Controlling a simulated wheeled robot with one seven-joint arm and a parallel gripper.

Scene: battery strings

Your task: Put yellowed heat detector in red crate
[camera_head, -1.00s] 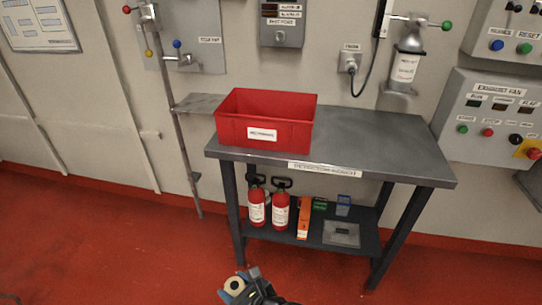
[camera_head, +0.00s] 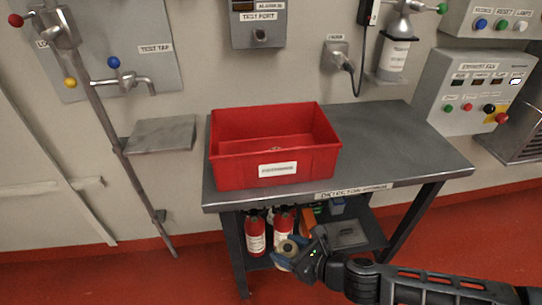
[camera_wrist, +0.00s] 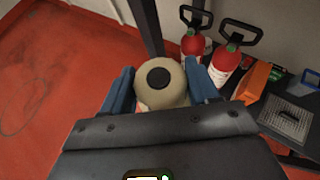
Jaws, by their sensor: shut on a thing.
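The yellowed heat detector (camera_wrist: 162,84) is a cream round body with a dark centre, held between the blue fingers of my gripper (camera_wrist: 165,92) in the wrist view. In the head view the detector (camera_head: 288,248) and my gripper (camera_head: 291,254) are in front of the table's lower shelf, below the tabletop edge. The red crate (camera_head: 232,171) stands on the left part of the grey tabletop, open at the top, with a white label on its front. A small pale thing shows at the crate's bottom; I cannot tell what it is.
The grey table (camera_head: 400,150) has free room right of the crate. Red extinguishers (camera_head: 255,235) and an orange box (camera_wrist: 254,82) stand on the lower shelf. A small side shelf (camera_head: 160,136) and a tap (camera_head: 130,82) are left of the table.

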